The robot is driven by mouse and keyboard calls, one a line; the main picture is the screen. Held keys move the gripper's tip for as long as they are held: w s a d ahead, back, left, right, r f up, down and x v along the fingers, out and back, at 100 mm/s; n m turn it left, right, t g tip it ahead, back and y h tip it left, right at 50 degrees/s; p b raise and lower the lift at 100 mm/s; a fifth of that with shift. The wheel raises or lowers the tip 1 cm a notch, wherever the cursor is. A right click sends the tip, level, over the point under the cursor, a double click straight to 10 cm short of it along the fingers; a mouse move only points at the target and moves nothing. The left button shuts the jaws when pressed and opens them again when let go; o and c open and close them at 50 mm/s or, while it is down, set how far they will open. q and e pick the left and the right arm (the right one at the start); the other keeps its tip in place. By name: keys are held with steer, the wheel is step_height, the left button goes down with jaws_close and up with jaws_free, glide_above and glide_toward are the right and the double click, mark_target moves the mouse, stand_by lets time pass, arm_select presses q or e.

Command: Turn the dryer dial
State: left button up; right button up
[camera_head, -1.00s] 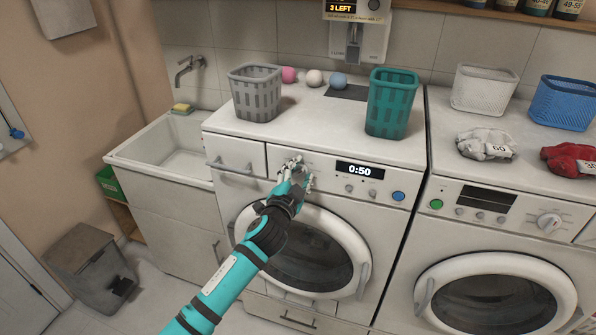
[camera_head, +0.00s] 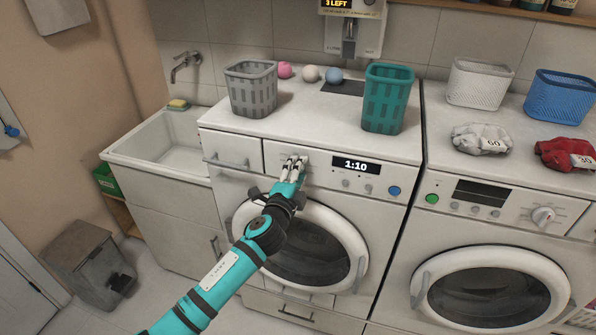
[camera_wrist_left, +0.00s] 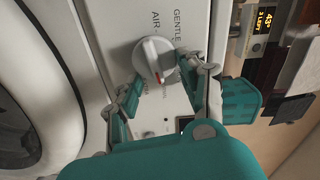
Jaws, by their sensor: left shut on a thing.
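The dryer dial (camera_wrist_left: 153,57) is a round whitish knob with a red mark, on a light panel printed with GENTLE and AIR in the left wrist view. My left gripper (camera_wrist_left: 159,74) is shut on it, one finger at each side. In the head view the left gripper (camera_head: 293,164) is at the panel of the left machine (camera_head: 240,205), and its fingers hide the dial. The display (camera_head: 356,165) on that panel reads 1:10. My right gripper is not in view.
A second machine (camera_head: 500,232) with its own dial (camera_head: 543,215) stands to the right. A grey basket (camera_head: 251,90) and a teal basket (camera_head: 388,98) stand on the left machine. A sink (camera_head: 165,145) is at the left.

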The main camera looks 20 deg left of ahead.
arm_select(q)
steer(key=shift+d+f, duration=0.1)
steer(key=shift+f, duration=0.15)
steer(key=o, duration=1.2)
steer(key=shift+r, duration=0.1)
steer(key=s, duration=1.2)
steer(key=shift+a, duration=0.25)
